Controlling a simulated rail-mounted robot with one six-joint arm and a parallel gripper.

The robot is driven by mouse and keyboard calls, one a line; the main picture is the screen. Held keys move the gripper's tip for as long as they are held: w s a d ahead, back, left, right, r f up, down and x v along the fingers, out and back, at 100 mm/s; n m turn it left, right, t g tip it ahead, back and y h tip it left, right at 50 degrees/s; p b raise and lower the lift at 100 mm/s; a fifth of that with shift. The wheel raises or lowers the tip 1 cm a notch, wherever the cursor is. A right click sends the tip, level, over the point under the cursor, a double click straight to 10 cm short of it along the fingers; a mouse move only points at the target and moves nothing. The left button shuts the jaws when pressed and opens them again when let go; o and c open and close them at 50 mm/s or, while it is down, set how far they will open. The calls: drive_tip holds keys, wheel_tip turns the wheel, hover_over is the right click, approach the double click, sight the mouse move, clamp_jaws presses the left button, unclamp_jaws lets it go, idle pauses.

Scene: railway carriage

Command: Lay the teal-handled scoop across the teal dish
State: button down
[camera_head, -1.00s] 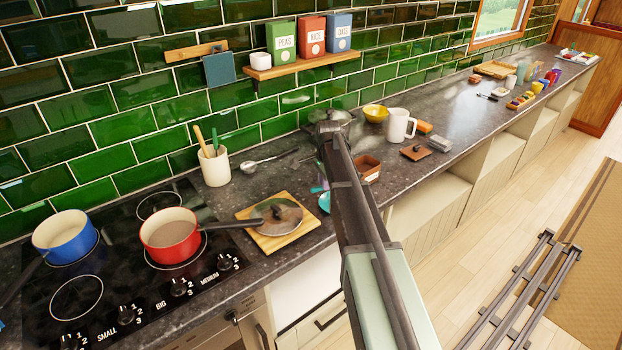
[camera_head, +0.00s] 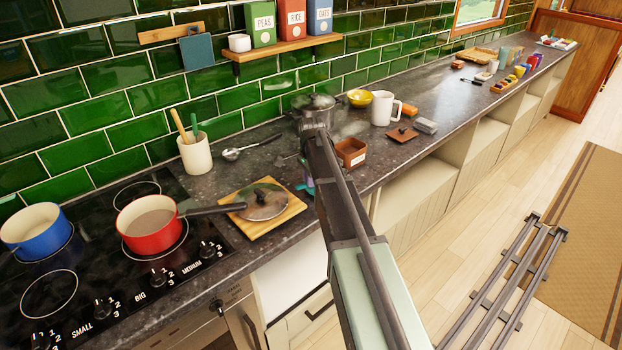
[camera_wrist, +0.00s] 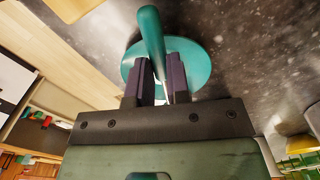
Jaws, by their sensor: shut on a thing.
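The teal dish (camera_wrist: 200,62) lies on the dark worktop in the wrist view, in line with my fingertips. The scoop's teal handle (camera_wrist: 151,36) shows in front of the dish and overlaps it in the picture. My gripper (camera_wrist: 161,76) is shut on the scoop, with a thin pale part of it between the dark fingers. I cannot tell whether the scoop touches the dish. The scoop's bowl end is hidden by the gripper. In the head view my arm hides most of the dish and the scoop; only a small patch of teal shows beside it.
A pot lid (camera_head: 263,202) on a wooden board (camera_head: 235,220) lies left of my arm. A brown square container (camera_head: 351,152) stands close on the right, with a white mug (camera_head: 383,108) behind it. A metal spoon (camera_head: 232,154) lies near the utensil crock (camera_head: 195,153).

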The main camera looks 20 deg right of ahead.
drive_tip(key=shift+f, duration=0.15)
drive_tip(key=c, duration=1)
unclamp_jaws()
wheel_tip(320, 180, up, 5)
drive_tip(key=p, duration=0.5)
